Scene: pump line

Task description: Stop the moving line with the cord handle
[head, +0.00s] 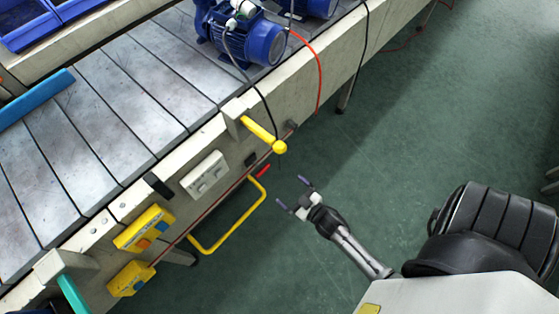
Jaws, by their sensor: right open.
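The line (110,115) is a conveyor of grey metal plates running from lower left to upper right. A thin reddish-brown cord (213,207) runs along its front side. A yellow loop-shaped handle (228,232) with a short red piece (263,171) at its upper end hangs out beside the cord; how they are joined is unclear. My right gripper (293,192) is open and empty, to the right of the loop and apart from it, over the floor. My left gripper is not in view. From one picture I cannot tell whether the line moves.
A yellow lever with a ball end (264,133) juts from the line's side. Yellow button boxes (144,228) and a white socket plate (204,175) sit lower left. A blue pump (252,38) with hanging cables stands on the line. The green floor (400,130) at right is mostly clear.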

